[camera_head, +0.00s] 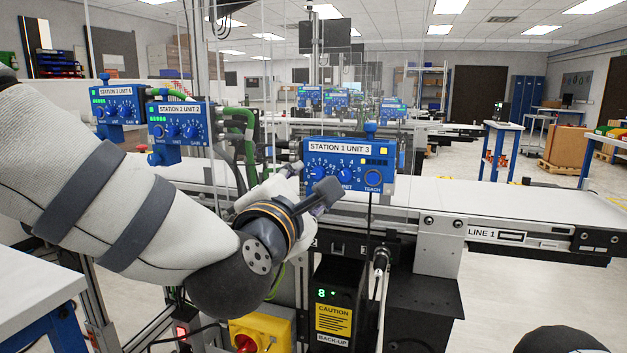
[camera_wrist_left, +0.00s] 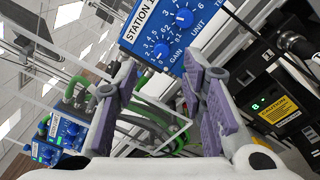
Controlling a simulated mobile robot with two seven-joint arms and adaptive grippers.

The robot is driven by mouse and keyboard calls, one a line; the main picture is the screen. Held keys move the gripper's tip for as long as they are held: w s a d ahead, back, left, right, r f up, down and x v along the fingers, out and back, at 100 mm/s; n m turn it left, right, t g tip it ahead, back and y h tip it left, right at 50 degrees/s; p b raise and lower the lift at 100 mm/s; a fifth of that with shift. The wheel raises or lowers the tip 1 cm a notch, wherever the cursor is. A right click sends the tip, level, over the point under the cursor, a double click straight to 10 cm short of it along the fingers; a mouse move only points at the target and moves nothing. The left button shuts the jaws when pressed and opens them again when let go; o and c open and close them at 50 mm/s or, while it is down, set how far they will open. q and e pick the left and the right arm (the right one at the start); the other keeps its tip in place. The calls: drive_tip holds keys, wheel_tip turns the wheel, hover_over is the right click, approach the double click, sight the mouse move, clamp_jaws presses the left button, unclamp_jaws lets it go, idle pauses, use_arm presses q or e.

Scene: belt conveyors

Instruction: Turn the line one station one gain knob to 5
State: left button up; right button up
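The blue control box labelled STATION 1 UNIT 3 (camera_head: 338,148) stands above the LINE 1 conveyor. Its gain knob (camera_head: 317,174) is at the left of the panel, with a unit knob (camera_head: 345,176) and a teach knob (camera_head: 373,178) to its right. The left wrist view shows the blue gain knob (camera_wrist_left: 162,52) beside the word GAIN; its pointer setting is too small to read. My left gripper (camera_head: 308,188) is just below and in front of the box. Its purple fingers (camera_wrist_left: 161,70) are spread apart, with the gain knob beyond the gap; they appear apart from it.
Two similar blue boxes, including STATION 2 UNIT 2 (camera_head: 178,122), stand to the left. A black back-up unit (camera_head: 335,305) and yellow emergency-stop box (camera_head: 262,332) are below. The white conveyor belt (camera_head: 500,197) runs to the right. A clear panel stands near the boxes.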

sight(317, 174)
use_arm(q)
drive_tip(key=x, duration=0.6)
drive_tip(key=shift+w, duration=0.15)
clamp_jaws()
use_arm(e)
drive_tip(key=shift+s+d+f, duration=0.1)
drive_tip(key=shift+s+f, duration=0.05)
drive_tip(key=shift+f, duration=0.1)
drive_tip(key=shift+r, duration=0.15)
use_arm(q)
drive_tip(key=shift+r+m, duration=0.1)
drive_tip(key=shift+m, duration=0.7)
drive_tip(key=m+p, duration=0.2)
drive_tip(key=m, duration=0.1)
drive_tip(key=shift+d, duration=0.1)
drive_tip(key=m+p, duration=0.1)
drive_tip(key=m, duration=0.3)
drive_tip(key=shift+t, duration=0.3)
drive_tip(key=shift+m, duration=0.7)
use_arm(e)
drive_tip(key=w+r+t, duration=0.1)
drive_tip(key=w+r, duration=0.3)
drive_tip(key=shift+w+r+t, duration=0.25)
drive_tip(key=shift+w+t, duration=0.15)
use_arm(q)
drive_tip(key=shift+f+h+p, duration=0.25)
drive_tip(key=shift+h+p, duration=0.05)
drive_tip(key=shift+h, duration=0.1)
